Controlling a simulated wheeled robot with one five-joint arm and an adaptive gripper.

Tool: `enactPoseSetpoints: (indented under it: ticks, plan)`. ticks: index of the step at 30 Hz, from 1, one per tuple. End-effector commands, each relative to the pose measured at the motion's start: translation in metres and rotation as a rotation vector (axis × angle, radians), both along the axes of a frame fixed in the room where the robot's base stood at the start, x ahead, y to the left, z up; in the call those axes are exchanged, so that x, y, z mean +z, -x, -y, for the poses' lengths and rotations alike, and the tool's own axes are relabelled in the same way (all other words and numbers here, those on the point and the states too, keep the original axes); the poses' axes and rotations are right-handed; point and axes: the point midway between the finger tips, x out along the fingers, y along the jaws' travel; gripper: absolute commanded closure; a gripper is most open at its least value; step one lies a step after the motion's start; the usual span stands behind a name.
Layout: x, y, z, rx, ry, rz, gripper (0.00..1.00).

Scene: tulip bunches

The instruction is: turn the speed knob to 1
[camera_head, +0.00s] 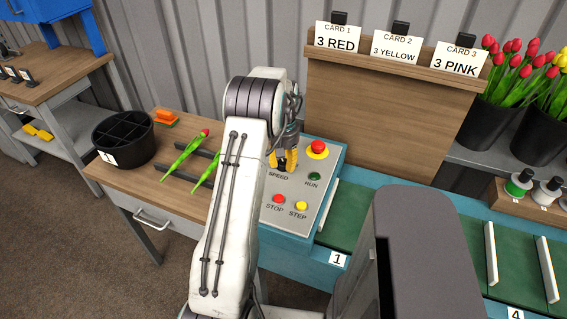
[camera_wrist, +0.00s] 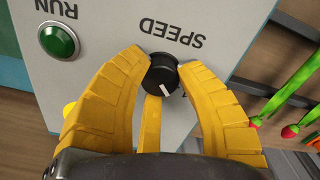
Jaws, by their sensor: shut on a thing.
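The speed knob (camera_wrist: 161,74) is a small black round knob with a white pointer line, under the printed word SPEED in the wrist view. The pointer slants toward the lower right of that picture. My gripper (camera_wrist: 161,70) has yellow fingers closed on both sides of the knob. In the head view my gripper (camera_head: 284,160) reaches down to the control panel (camera_head: 305,210), and the knob is hidden behind its fingers. The scale marks around the knob are mostly covered by the fingers, so its setting cannot be read.
The panel also has a red emergency button (camera_head: 317,148), a green RUN button (camera_head: 314,177), a red STOP button (camera_head: 279,199) and a yellow STEP button (camera_head: 301,206). Tulips (camera_head: 187,151) lie on the wooden table at left, near a black bucket (camera_head: 122,138). A green conveyor (camera_head: 343,216) runs right.

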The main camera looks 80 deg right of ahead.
Motion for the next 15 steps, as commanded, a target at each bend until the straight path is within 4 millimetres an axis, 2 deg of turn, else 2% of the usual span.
enactPoseSetpoints:
  ticks: [6,15]
  plan:
    - [-0.0034,0.0001,-0.0029,0.152,-0.011,0.001,1.0]
    - [-0.0033,0.0003,-0.0032,0.278,-0.012,0.002,1.0]
